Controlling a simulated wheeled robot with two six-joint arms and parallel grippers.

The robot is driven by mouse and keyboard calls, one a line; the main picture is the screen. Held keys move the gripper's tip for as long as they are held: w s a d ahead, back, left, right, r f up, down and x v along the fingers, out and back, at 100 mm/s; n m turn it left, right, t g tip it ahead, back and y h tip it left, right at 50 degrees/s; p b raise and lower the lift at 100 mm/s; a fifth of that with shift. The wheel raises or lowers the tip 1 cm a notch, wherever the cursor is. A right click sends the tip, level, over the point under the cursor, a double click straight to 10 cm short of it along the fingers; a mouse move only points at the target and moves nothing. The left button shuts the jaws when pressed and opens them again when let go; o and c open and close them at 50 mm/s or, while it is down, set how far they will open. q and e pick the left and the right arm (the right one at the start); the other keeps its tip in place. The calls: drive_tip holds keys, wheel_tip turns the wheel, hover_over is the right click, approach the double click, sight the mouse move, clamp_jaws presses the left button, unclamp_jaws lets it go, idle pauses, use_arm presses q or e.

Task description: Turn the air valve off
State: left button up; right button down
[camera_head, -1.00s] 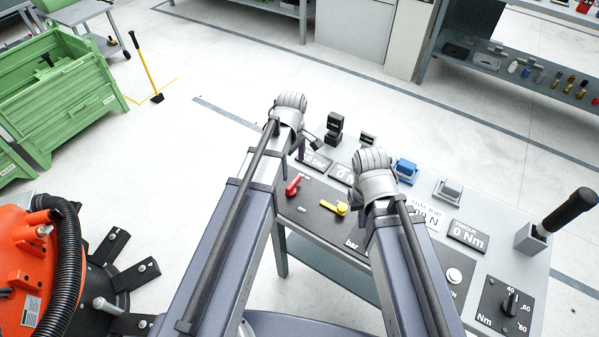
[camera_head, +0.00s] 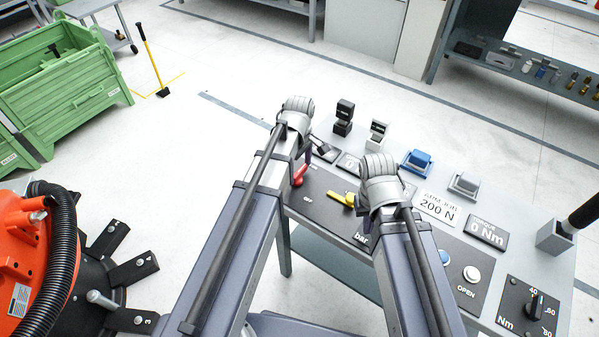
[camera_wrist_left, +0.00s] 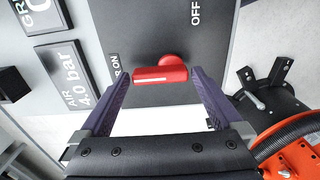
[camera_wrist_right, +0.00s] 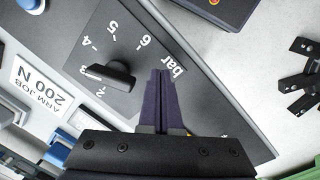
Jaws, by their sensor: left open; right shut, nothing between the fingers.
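The red air valve handle (camera_head: 299,175) is on the dark panel of the bench, partly behind my left arm in the head view. In the left wrist view the red handle (camera_wrist_left: 163,75) lies crosswise between the fingertips of my open left gripper (camera_wrist_left: 161,77), with its lever towards the ON label and its round hub towards the OFF side. I cannot tell whether the fingers touch it. The air display (camera_wrist_left: 80,85) reads 4.0 bar. My right gripper (camera_wrist_right: 161,74) is shut and empty, over the panel near a black bar knob (camera_wrist_right: 110,75).
A yellow handle (camera_head: 341,199) sits beside the red one. Black blocks (camera_head: 344,118), a blue block (camera_head: 416,162), a grey block (camera_head: 464,185) and an arm-job display (camera_head: 437,207) stand along the bench. An orange machine (camera_head: 25,245) is at the lower left.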

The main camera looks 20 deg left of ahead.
use_arm(q)
drive_tip(key=shift+c, duration=0.2)
drive_tip(key=c, duration=1)
drive_tip(key=shift+c, duration=0.2)
drive_tip(key=shift+m, duration=0.4)
drive_tip(key=m, duration=0.3)
drive_tip(key=shift+s+d+m, duration=0.15)
drive_tip(key=shift+d+m, duration=0.1)
drive_tip(key=shift+m, duration=0.15)
drive_tip(key=m, duration=0.4)
drive_tip(key=shift+s+d+m, duration=0.2)
drive_tip(key=shift+s+m, duration=0.05)
drive_tip(key=shift+m, duration=0.05)
drive_tip(key=m, duration=0.4)
drive_tip(key=shift+s, duration=0.3)
drive_tip(key=shift+s+m, duration=0.15)
drive_tip(key=shift+m, duration=0.95)
drive_tip(key=shift+s+m, duration=0.1)
drive_tip(key=shift+m, duration=1.3)
